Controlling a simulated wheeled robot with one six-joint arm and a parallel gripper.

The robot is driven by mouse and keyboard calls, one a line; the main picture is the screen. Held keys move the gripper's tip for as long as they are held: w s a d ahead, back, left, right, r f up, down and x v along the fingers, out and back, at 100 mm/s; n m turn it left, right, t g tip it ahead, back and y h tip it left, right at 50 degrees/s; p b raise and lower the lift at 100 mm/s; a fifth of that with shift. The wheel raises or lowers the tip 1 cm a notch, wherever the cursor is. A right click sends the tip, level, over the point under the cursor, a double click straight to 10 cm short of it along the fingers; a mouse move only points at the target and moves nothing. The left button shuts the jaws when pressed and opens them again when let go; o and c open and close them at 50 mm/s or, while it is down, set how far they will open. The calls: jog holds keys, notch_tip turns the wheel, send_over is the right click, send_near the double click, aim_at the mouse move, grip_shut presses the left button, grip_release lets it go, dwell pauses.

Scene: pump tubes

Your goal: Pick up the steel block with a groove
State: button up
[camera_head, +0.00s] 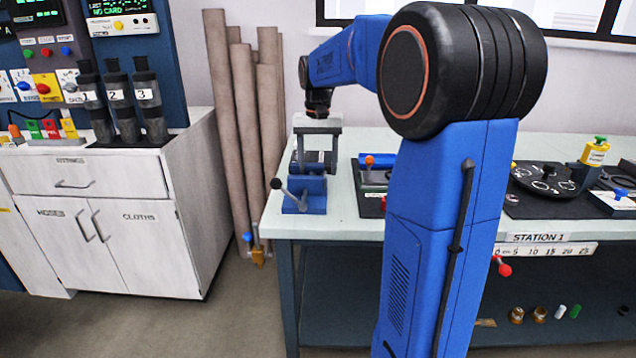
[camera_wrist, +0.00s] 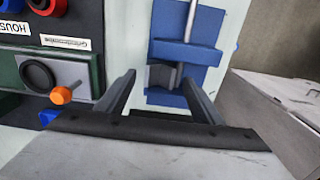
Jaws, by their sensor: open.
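A blue vise (camera_head: 305,190) stands at the left end of the pale workbench. The wrist view also shows the blue vise (camera_wrist: 185,55), with a grey bar running along it. A small dark grey block (camera_wrist: 160,76) sits against the blue part of the vise. I cannot tell whether it is the steel block or part of the vise, and no groove is clear. My gripper (camera_head: 317,158) points down at the vise. In the wrist view, my gripper (camera_wrist: 160,90) has its two fingers apart, either side of the grey block, with nothing visibly held.
A dark green panel (camera_wrist: 50,85) with an orange knob (camera_wrist: 61,96) lies left of my fingers in the wrist view. The workbench (camera_head: 338,210) ends just left of the vise. Brown tubes (camera_head: 245,110) lean on the wall beyond, near a white cabinet (camera_head: 90,215).

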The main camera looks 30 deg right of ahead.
jog(key=shift+f, duration=1.75)
grip_shut()
jog(key=shift+r, duration=0.1)
